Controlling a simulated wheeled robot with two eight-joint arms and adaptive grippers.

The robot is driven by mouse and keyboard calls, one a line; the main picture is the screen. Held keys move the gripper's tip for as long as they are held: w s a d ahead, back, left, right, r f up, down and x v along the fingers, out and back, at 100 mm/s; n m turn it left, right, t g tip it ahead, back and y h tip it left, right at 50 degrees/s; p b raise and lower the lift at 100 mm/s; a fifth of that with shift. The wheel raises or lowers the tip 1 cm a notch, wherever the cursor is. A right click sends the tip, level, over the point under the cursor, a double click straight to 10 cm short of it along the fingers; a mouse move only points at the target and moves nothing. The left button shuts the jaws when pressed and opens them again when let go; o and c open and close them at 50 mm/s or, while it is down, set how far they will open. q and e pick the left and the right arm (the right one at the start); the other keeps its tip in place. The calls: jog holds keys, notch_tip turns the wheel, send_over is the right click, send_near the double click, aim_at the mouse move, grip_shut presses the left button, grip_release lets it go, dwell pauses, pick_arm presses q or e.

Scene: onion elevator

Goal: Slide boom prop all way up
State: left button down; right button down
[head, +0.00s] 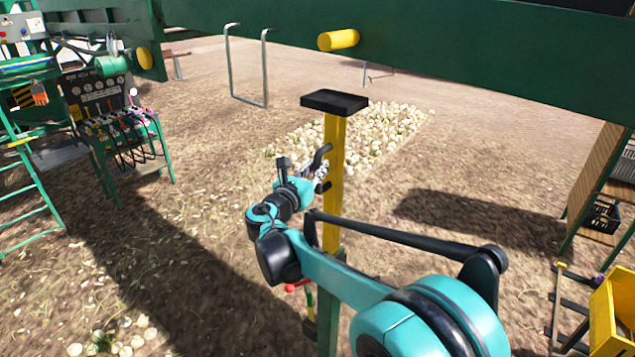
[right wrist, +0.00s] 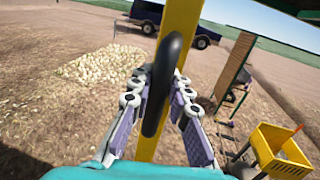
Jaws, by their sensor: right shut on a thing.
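The boom prop is a yellow post (head: 334,190) standing upright, with a black pad (head: 335,102) on top and a green lower part (head: 328,300). The pad is below the green boom (head: 480,45), with a visible gap between them. A curved black handle (head: 323,153) sticks out from the post; it also shows in the right wrist view (right wrist: 167,85). My right gripper (head: 321,176) is shut on this handle, its fingers on either side of it in the right wrist view (right wrist: 160,88). My right arm hides part of the lower prop. My left gripper is not in view.
A yellow peg (head: 338,40) sticks out of the boom. A green stand with cables and levers (head: 115,125) and a green ladder (head: 25,180) are at left. A yellow crate (head: 612,315) is at right. Onions (head: 370,135) lie behind the prop. A blue truck (right wrist: 180,20) stands farther back.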

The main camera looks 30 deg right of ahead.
jog(key=p, duration=0.3)
send_near(327, 131)
jog(key=x, duration=0.4)
jog(key=shift+w+d+f, duration=0.15)
jog(key=shift+f, duration=0.25)
jog(key=shift+r, duration=0.5)
jog(key=c, duration=1.4)
grip_release()
jog(key=shift+s+a+f, duration=0.1)
jog(key=shift+s+a, duration=0.15)
jog(key=shift+a, duration=0.2)
jog(key=v, duration=1.1)
jog(key=shift+s+a, duration=0.1)
